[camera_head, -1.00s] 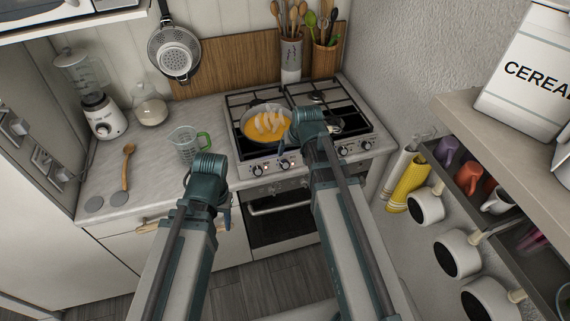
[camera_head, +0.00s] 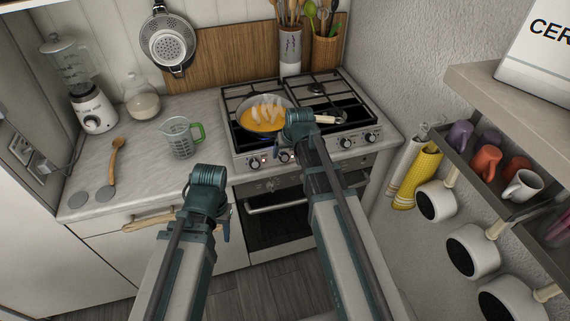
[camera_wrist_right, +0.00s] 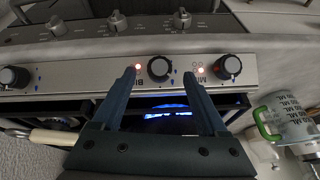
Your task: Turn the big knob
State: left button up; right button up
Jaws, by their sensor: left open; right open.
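The stove's front panel (camera_head: 312,155) carries a row of black knobs; the right wrist view shows it upside down. A black knob (camera_wrist_right: 159,67) lies between the fingertips of my right gripper (camera_wrist_right: 159,75), which is open; I cannot tell whether they touch it. Other panel knobs (camera_wrist_right: 227,67) (camera_wrist_right: 12,77) lie to either side. More knobs (camera_wrist_right: 118,20) sit on the oven strip, where one shows in the head view (camera_head: 271,185). I cannot tell which knob is the big one. In the head view my right wrist hides part of the panel. My left gripper (camera_head: 225,225) is open before the counter front.
A pan (camera_head: 265,117) of yellow food sits over a blue flame (camera_wrist_right: 165,112), its handle pointing right. A measuring cup (camera_head: 181,138) stands on the counter (camera_head: 140,160) left of the stove. A shelf rack (camera_head: 490,190) with mugs and hanging pans is at right.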

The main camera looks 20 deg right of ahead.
aim_at(285, 156)
jog(key=b+x, duration=0.2)
jog(key=x, duration=0.1)
jog(key=shift+f, duration=0.1)
pick_arm(q)
notch_tip(285, 156, down, 3)
jog(key=shift+r, duration=0.1)
pick_arm(e)
jog(key=shift+c, duration=0.3)
grip_shut()
